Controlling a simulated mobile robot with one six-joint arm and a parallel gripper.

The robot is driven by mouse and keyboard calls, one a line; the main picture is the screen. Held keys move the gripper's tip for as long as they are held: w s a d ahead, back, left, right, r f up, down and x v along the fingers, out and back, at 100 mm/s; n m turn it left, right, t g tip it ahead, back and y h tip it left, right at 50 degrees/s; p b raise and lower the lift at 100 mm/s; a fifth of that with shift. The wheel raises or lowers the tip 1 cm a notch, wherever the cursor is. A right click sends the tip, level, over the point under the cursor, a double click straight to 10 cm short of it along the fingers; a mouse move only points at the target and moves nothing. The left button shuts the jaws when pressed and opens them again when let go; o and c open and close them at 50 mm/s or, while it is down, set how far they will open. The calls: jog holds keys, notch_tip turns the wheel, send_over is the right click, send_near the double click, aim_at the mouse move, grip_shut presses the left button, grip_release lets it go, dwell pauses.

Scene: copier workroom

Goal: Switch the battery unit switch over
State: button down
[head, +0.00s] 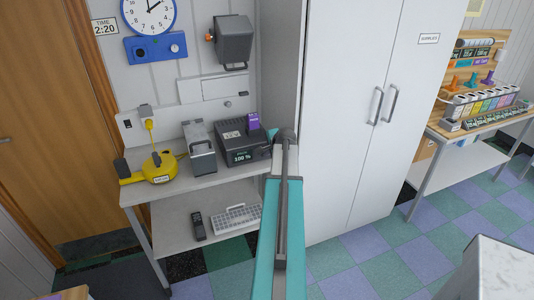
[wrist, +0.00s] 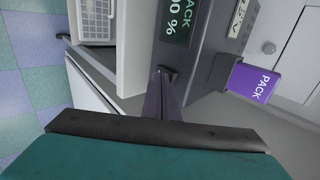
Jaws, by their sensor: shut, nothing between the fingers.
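The battery unit (head: 236,153) is a dark grey box with a lit green readout on the small table. A purple pack (head: 252,122) stands up at its back right. In the wrist view the unit (wrist: 208,45) appears turned sideways, with the readout (wrist: 178,18) saying PACK and 100 %, and the purple pack (wrist: 257,83) at the right. My gripper (head: 275,134) is shut and empty at the unit's right end. In the wrist view its narrow dark tip (wrist: 165,76) is close to the unit's side; I cannot tell whether they touch. No switch can be made out; my arm hides part of that side.
A tall white cupboard (head: 345,110) stands close to the right of my arm. A grey metal device (head: 199,147) and a yellow reel (head: 158,168) sit left of the unit.

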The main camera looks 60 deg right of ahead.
jog(key=s+a+r+b, duration=0.2)
jog(key=s+a+r, duration=0.3)
jog(key=s, duration=0.5)
jog(key=shift+a+b, duration=0.35)
jog(key=shift+a, duration=0.7)
jog(key=shift+w, duration=0.1)
